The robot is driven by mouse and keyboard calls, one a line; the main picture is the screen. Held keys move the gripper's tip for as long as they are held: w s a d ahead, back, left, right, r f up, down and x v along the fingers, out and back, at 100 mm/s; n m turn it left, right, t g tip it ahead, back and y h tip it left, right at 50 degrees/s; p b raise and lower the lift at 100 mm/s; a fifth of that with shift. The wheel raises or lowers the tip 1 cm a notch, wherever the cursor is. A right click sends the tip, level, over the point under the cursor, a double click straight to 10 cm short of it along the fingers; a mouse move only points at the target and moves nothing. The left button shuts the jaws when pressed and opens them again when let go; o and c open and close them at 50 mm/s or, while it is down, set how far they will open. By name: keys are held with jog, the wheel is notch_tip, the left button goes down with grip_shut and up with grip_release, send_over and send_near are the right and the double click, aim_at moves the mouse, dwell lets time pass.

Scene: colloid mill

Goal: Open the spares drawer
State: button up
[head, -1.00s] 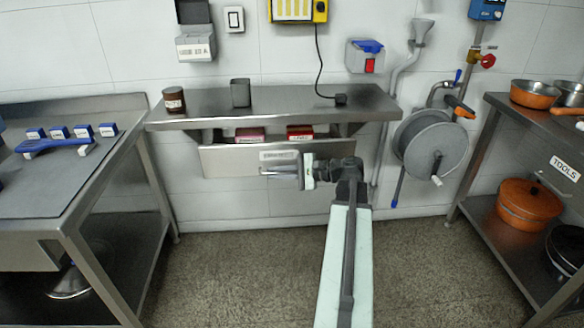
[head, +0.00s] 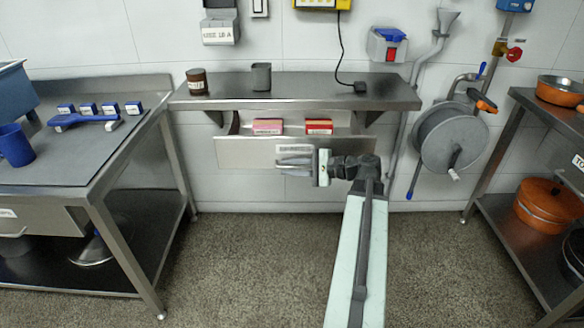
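A wide steel drawer (head: 245,153) hangs under the wall shelf, with a pale label on its front too small to read. It stands partly pulled out, and a pink box (head: 267,127) and a red box (head: 319,127) show inside behind its front. My gripper (head: 294,160) reaches in from the right at the middle of the drawer front. Its fingers are at the handle and appear shut on it, covering most of the handle and part of the label.
A hose reel (head: 452,138) and a pan rack (head: 510,140) are right. The floor in front is clear.

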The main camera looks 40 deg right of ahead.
jog(key=shift+d, duration=0.1)
jog(key=shift+s+d, duration=0.1)
jog(key=shift+s, duration=0.05)
jog(key=p+v, duration=0.1)
jog(key=v, duration=0.6)
jog(key=shift+s+p, duration=0.2)
jog(key=shift+p, duration=0.15)
jog(key=shift+r, duration=0.1)
